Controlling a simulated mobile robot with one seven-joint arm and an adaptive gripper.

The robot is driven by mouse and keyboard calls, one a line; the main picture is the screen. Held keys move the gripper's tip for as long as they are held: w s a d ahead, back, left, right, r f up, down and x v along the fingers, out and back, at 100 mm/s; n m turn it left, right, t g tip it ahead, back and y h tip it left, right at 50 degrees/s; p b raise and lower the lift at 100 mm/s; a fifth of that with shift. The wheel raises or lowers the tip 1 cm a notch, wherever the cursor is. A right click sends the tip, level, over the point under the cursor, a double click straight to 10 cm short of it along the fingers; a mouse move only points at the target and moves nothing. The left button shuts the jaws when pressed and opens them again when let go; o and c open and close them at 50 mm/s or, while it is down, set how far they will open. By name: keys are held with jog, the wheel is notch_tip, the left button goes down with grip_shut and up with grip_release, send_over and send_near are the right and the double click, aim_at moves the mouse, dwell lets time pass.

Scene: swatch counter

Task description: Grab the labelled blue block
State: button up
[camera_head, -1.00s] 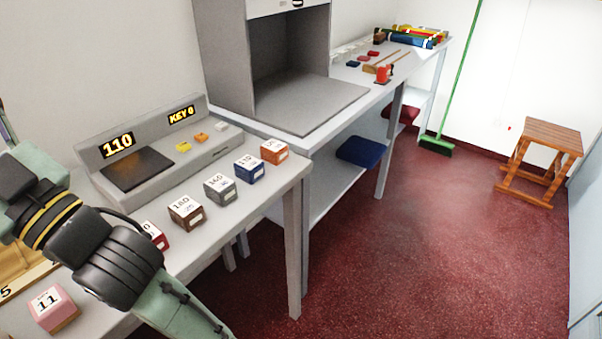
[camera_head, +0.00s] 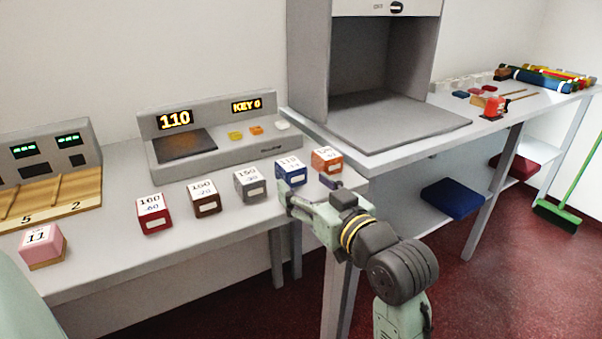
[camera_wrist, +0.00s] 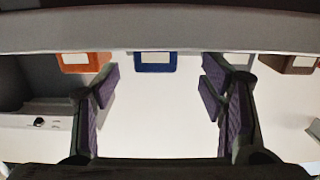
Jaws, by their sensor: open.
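The blue block (camera_head: 291,170) stands on the counter in the row of labelled blocks; its top label seems to read 110. It also shows at the top middle of the wrist view (camera_wrist: 155,68), with a white label on its face. My gripper (camera_head: 306,186) is at the counter's front edge, just in front of the blue block. In the wrist view my gripper (camera_wrist: 160,88) is open and empty, its purple-padded fingers wide apart. The blue block lies ahead, between the lines of the two fingers, apart from both.
An orange block (camera_head: 327,160) stands right of the blue one; grey (camera_head: 249,184), brown (camera_head: 204,199) and dark red (camera_head: 153,214) blocks stand left. Behind is a grey console (camera_head: 205,150) showing 110 and KEY 0. A pink block (camera_head: 42,246) is far left.

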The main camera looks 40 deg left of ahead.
aim_at(297, 174)
jog(key=x, duration=0.2)
jog(key=p+x, duration=0.1)
jog(key=x, duration=0.4)
jog(key=shift+w+a+r+p, duration=0.15)
jog(key=shift+w+r+p, duration=0.1)
jog(key=shift+w+p, duration=0.1)
jog(key=c, duration=1.3)
